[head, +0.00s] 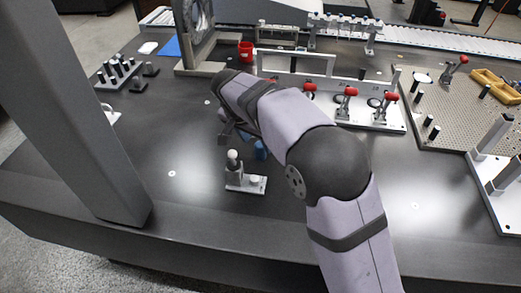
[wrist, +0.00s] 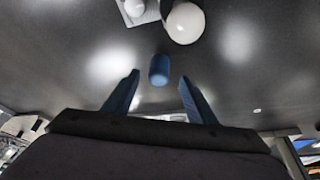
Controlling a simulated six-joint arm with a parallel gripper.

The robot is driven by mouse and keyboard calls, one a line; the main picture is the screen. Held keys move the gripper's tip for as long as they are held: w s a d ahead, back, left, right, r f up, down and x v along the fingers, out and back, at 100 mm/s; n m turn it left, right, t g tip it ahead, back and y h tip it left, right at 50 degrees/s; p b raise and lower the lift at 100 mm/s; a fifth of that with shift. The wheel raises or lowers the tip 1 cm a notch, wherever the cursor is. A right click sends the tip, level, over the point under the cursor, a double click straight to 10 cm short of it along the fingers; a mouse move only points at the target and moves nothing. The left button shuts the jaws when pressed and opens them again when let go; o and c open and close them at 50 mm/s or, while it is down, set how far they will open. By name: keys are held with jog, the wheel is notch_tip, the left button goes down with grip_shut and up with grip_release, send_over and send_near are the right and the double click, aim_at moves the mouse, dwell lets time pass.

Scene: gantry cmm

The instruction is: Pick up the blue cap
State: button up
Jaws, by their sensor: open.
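The blue cap (head: 260,150) is a small rounded cylinder on the dark table, partly hidden behind my arm in the head view. In the wrist view the blue cap (wrist: 159,70) lies ahead of my gripper (wrist: 158,88), about midway between its two blue fingers. The fingers are apart with nothing between them touching. In the head view my gripper (head: 234,137) is low over the table to the left of the cap, and its fingers are hard to make out there.
A metal stand with a white ball (head: 232,156) is just in front of the cap; the ball also shows in the wrist view (wrist: 185,23). A fixture with red-handled clamps (head: 347,104) is to the right. A grey column (head: 85,110) rises at left. The front table is mostly clear.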

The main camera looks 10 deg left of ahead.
aim_at(260, 145)
jog(key=shift+x, duration=2.6)
jog(key=shift+d+r, duration=0.1)
jog(key=c, duration=1.1)
jog(key=shift+c, duration=0.2)
jog(key=shift+r, duration=0.1)
